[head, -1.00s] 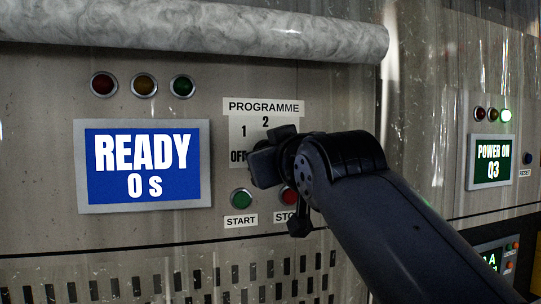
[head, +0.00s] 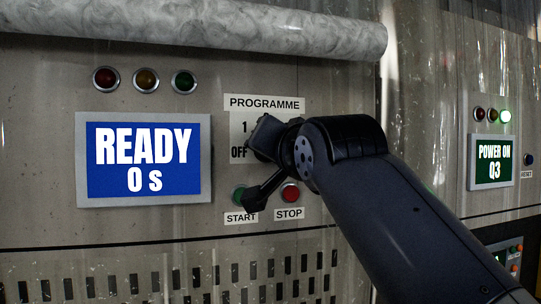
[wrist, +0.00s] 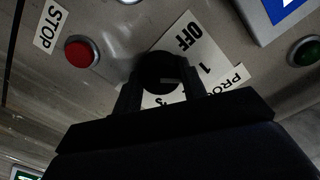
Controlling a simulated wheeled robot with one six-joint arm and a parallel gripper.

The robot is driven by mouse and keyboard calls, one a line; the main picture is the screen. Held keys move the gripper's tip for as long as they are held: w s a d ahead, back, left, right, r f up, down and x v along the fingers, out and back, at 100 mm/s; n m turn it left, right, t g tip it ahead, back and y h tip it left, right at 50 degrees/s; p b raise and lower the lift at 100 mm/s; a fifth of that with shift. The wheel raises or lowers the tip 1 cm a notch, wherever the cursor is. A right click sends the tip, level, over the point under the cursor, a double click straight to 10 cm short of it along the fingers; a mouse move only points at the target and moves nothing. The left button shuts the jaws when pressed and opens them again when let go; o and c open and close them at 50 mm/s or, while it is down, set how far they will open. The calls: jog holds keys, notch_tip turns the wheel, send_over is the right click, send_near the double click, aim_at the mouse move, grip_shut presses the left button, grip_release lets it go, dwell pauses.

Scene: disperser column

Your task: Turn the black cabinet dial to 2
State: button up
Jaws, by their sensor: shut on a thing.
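My gripper (head: 264,140) is at the PROGRAMME plate (head: 238,124) on the cabinet front. In the wrist view my gripper (wrist: 160,86) is shut on the black dial (wrist: 160,68), one finger on each side. The dial is hidden behind my gripper in the head view. A pale mark on the dial points right in the wrist view, toward the side of the "1" (wrist: 204,69). Its exact setting cannot be told. "OFF" (wrist: 183,38) is readable on the plate, but "2" is hidden in both views.
A blue screen (head: 143,160) reads READY 0 s. The green START button (head: 241,193) and red STOP button (head: 290,193) sit just below the dial, with part of my gripper over START. Three lamps (head: 145,80) are above the screen. A marbled pipe (head: 200,28) crosses above.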

jog(key=shift+m+b, duration=0.65)
jog(key=shift+m, duration=3.55)
jog(key=o, duration=1)
jog(key=shift+s, duration=0.1)
jog(key=b+v, duration=0.3)
jog(key=v, duration=0.7)
jog(key=shift+s+d+r, duration=0.1)
jog(key=shift+s, duration=0.2)
